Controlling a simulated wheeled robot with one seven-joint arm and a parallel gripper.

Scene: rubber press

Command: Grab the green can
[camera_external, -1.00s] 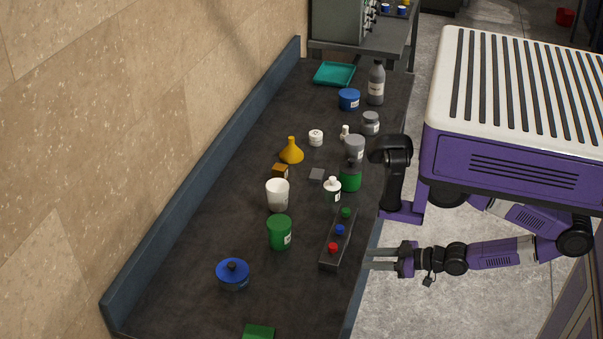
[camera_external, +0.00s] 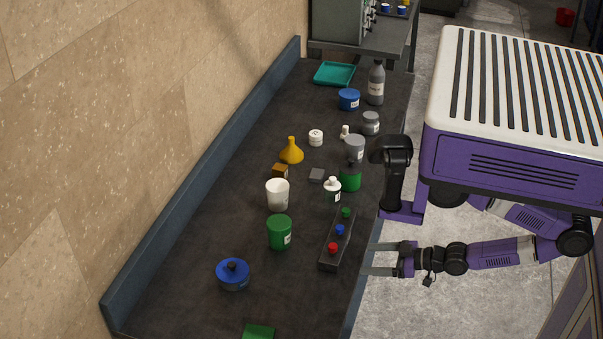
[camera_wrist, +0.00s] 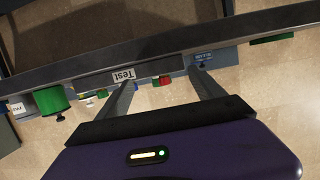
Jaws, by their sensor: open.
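The green can (camera_external: 279,233), with a small white label, stands upright on the dark bench, left of the button box. My gripper (camera_external: 366,259) is open and empty at the bench's right edge. It points left, and the button box lies between it and the can. In the wrist view my two fingers (camera_wrist: 163,74) are spread apart with nothing between them. A green round thing (camera_wrist: 52,100) shows at the left there; I cannot tell whether it is the can or the green bottle.
The button box (camera_external: 331,257) has red, blue and green buttons.

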